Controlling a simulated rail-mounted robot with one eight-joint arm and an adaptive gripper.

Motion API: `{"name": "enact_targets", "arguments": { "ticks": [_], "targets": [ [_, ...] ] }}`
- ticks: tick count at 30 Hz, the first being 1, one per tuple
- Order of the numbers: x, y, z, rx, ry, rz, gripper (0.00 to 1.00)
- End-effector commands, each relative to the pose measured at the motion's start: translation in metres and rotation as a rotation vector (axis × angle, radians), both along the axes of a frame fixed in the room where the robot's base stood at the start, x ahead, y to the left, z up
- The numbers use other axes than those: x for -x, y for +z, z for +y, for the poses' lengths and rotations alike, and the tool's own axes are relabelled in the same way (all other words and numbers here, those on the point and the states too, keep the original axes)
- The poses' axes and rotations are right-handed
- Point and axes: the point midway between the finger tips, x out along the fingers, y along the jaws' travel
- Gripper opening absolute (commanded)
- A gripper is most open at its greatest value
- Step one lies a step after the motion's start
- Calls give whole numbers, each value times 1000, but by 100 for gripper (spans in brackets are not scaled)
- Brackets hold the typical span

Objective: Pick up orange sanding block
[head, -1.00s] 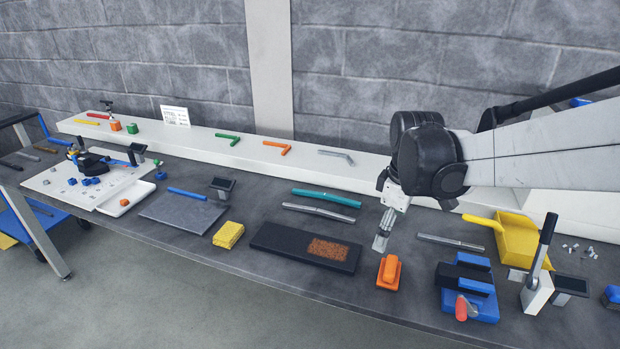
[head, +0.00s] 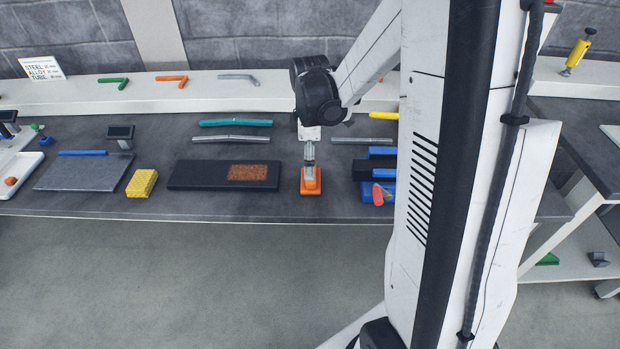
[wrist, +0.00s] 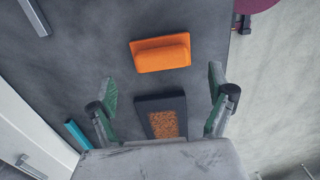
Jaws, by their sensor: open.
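The orange sanding block (head: 311,188) lies on the grey bench near its front edge, just right of the black tray. In the wrist view the block (wrist: 162,53) shows whole, with a raised grip on a flat base. My gripper (head: 309,158) points down above the block and hides part of it in the head view. In the wrist view my gripper (wrist: 163,92) is open and empty. The block lies ahead of the fingertips there, not between them.
The black tray (head: 200,174) with a brown patch lies left of the block. A blue and black fixture (head: 362,170) with a red part stands close on the right. A yellow sponge (head: 142,183) lies farther left. Teal and grey tubes (head: 235,123) lie behind.

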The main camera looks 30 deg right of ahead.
Motion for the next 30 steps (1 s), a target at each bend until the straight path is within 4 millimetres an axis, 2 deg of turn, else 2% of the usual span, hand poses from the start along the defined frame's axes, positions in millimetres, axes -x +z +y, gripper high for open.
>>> {"name": "enact_targets", "arguments": {
  "ticks": [7, 16, 26, 27, 30],
  "targets": [
    [1, -15, 0, 0, 0, 0, 87],
    [2, -52, 1, 0, 0, 0, 87],
    [2, -59, 1, 0, 0, 0, 87],
    [2, -59, 1, 0, 0, 0, 86],
    [2, -59, 1, 0, 0, 0, 73]
  ]
}}
